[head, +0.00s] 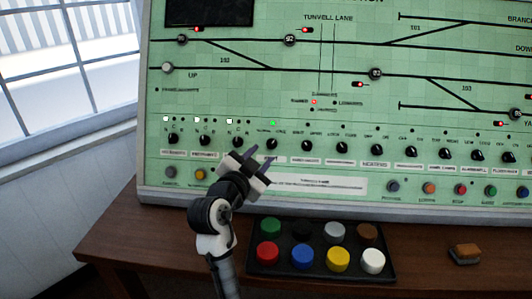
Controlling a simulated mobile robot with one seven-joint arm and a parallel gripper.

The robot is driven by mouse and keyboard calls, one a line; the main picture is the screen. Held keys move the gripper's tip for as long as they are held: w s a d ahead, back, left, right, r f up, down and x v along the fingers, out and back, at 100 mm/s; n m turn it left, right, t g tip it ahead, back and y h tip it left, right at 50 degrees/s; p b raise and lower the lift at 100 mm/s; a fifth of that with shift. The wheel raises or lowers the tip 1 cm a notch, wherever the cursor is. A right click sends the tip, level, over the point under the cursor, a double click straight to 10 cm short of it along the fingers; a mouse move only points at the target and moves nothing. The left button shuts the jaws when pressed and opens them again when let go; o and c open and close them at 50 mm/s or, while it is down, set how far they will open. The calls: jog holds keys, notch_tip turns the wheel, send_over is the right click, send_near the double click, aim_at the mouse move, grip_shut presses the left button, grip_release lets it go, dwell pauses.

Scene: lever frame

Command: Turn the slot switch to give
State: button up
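A row of black rotary switches runs along the lower part of the green signal panel (215,82). Their small labels are too blurred to tell for certain which is the slot switch. The switch nearest my gripper is a black knob (272,144) with a lit green lamp (273,123) above it. My gripper (260,157) is in front of the panel, just below and left of that knob, with its two dark fingertips apart and nothing seen between them. I cannot tell whether it touches the panel. My gripper and wrist hide part of the panel's lower strip.
A black tray (317,256) of several coloured round caps sits on the brown desk (130,240) right of my arm. A brown and orange block (464,253) lies further right. Other knobs stand close on both sides. A window (70,60) is at left.

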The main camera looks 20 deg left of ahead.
jog(key=s+b, duration=0.1)
jog(key=s, duration=0.7)
jog(key=shift+s+a, duration=0.25)
jog(key=shift+s, duration=0.05)
jog(key=shift+a+r, duration=0.1)
